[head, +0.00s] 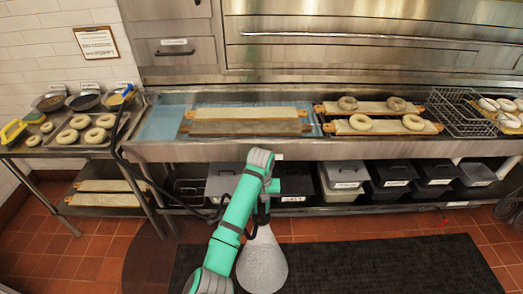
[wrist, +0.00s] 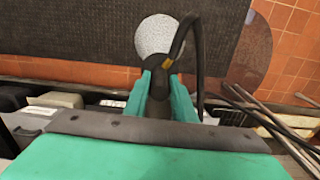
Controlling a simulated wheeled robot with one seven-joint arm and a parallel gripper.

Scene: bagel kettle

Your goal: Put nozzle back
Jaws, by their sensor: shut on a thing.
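The nozzle (wrist: 158,76) is dark and sits between my gripper's (wrist: 161,88) two green fingers in the wrist view, which are shut on it. A black hose (wrist: 180,45) curves up from the nozzle and back down on its right. A pale speckled cone (head: 262,264), looking like spray, spreads downward over the floor mat below my gripper in the head view. It shows as a pale disc past the nozzle in the wrist view (wrist: 160,37). In the head view the arm hides most of the gripper and nozzle. The hose (head: 127,165) hangs from the counter's left end.
A steel counter (head: 230,151) holds boards with bagels and a wire basket (head: 462,119). Several lidded bins (head: 345,174) stand on the shelf beneath. A side table (head: 85,151) with bowls and a bagel tray is at left. The dark mat (head: 400,265) is clear at right.

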